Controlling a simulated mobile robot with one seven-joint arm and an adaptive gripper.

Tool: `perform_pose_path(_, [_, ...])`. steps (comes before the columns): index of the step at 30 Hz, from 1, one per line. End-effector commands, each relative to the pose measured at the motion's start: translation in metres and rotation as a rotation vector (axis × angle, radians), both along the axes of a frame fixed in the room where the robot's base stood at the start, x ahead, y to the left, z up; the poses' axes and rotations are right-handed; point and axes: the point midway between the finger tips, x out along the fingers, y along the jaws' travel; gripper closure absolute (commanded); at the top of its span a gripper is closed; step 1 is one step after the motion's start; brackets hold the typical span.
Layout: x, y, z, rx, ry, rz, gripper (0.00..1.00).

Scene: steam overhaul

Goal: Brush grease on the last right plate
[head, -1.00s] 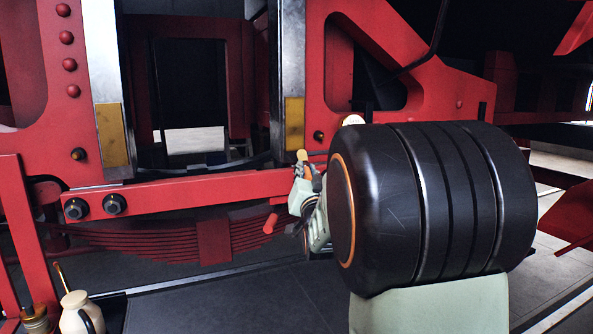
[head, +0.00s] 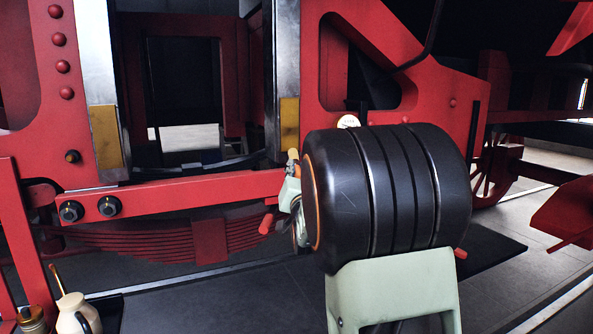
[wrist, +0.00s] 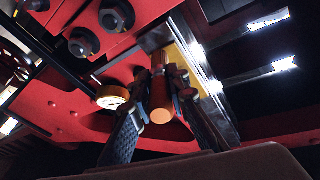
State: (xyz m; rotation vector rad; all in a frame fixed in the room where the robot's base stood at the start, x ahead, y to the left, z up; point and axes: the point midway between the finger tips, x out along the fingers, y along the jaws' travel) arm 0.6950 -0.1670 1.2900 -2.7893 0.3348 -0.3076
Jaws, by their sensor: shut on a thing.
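The right yellow plate (head: 289,123) sits low on the bright metal upright, right of the dark opening; its face looks plain yellow. A similar left yellow plate (head: 106,137) is on the left upright. My gripper (wrist: 160,98) is shut on the brush, whose orange-brown handle (wrist: 161,103) shows between the fingers in the wrist view. There the brush points away from me, close to a yellow plate (wrist: 184,42) beside it. In the head view the brush (head: 292,157) shows just below the right plate. My arm hides most of the gripper. I cannot tell whether bristles touch the plate.
A red bar (head: 180,194) with dark bolts runs below the plates, above a leaf spring (head: 160,240). A round gauge (head: 348,122) is right of the right plate. A cream jug (head: 77,315) and a brown jar (head: 32,319) stand at lower left.

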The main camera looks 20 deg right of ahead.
Motion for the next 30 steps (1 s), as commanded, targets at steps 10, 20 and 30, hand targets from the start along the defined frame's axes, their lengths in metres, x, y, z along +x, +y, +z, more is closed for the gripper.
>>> perform_pose_path(10, [0.007,0.0,0.0,0.0,0.0,0.0,1.0])
perform_pose_path(20, [0.014,0.0,0.0,0.0,-0.001,0.0,1.0])
perform_pose_path(30, [0.015,0.0,0.007,0.0,-0.002,-0.001,1.0])
